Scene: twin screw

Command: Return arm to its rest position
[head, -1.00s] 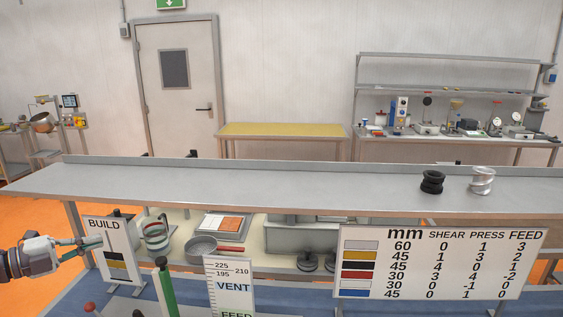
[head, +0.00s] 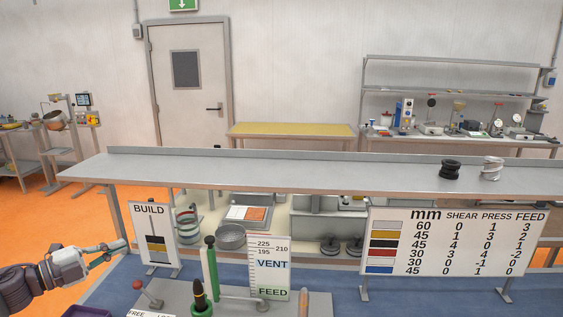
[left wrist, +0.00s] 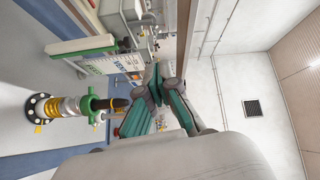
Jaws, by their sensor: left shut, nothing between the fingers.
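My left gripper (head: 122,246) is at the lower left of the head view, with its grey and teal fingers shut and empty. It is just left of the BUILD sign (head: 152,224) in the picture and touches nothing that I can make out. In the left wrist view the fingers (left wrist: 157,82) show near the middle, and a shaft (left wrist: 70,107) with yellow, grey and green rings on a dark round base lies off to their left. My right gripper is not in view.
A long grey shelf (head: 300,168) crosses the head view, with a black screw piece (head: 449,169) and a silver one (head: 491,168) at its right. A VENT/FEED sign (head: 268,267), a green post (head: 210,270) and a number board (head: 455,242) stand in front.

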